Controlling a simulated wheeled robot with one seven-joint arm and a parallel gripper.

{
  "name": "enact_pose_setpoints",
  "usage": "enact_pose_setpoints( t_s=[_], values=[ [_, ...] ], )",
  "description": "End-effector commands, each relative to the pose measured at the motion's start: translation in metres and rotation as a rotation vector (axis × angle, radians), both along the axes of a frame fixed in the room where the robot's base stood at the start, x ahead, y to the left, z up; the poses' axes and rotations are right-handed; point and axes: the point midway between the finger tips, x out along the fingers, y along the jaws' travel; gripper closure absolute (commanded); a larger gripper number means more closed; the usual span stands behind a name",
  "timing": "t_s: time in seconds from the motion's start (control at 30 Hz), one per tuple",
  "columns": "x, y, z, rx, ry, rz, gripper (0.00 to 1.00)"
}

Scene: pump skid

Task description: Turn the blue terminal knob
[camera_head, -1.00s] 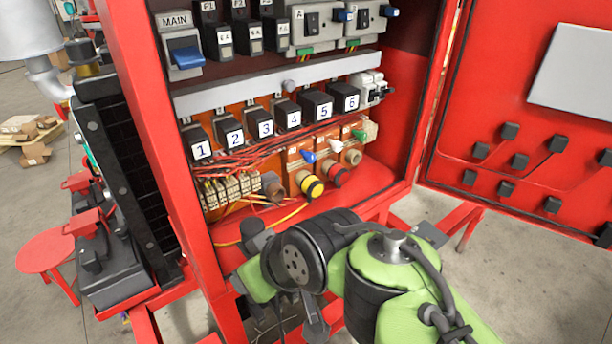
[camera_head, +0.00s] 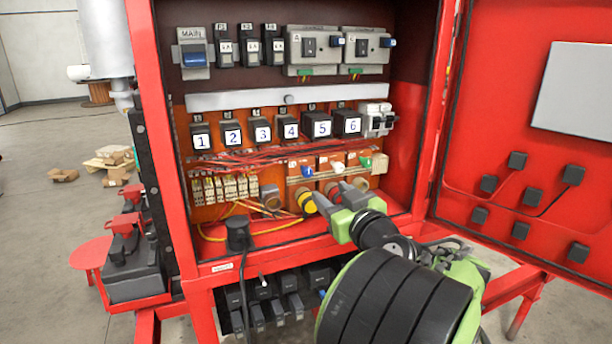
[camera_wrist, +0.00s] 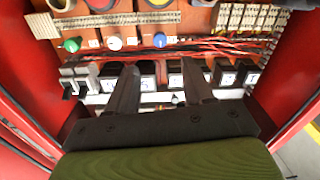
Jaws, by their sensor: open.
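The blue terminal knob (camera_head: 307,171) is the leftmost of three coloured knobs on the terminal strip, low in the red cabinet. The wrist view, which is upside down, also shows the blue knob (camera_wrist: 160,40), apart from the fingers and beyond the gap between their tips. My gripper (camera_head: 331,189) is open and empty, just below the knobs in the head view. Its two dark fingers (camera_wrist: 160,68) point towards the knob row in the wrist view. The white knob (camera_head: 338,167) and the green knob (camera_head: 366,163) sit to the right.
Numbered black relays (camera_head: 290,128) stand in a row above the knobs. Loose red wires (camera_head: 250,155) run between. A yellow-banded cable gland (camera_head: 306,201) is below the blue knob. The red cabinet door (camera_head: 500,130) stands open at the right.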

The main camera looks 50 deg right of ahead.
Motion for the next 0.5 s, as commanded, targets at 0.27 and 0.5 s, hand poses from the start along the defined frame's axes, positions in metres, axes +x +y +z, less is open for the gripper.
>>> enact_pose_setpoints(
  t_s=[0.27, 0.5],
  values=[
    [0.063, -0.033, 0.003, 0.003, 0.001, 0.006, 0.48],
    [0.091, -0.049, 0.001, 0.003, 0.001, 0.002, 0.48]
  ],
)
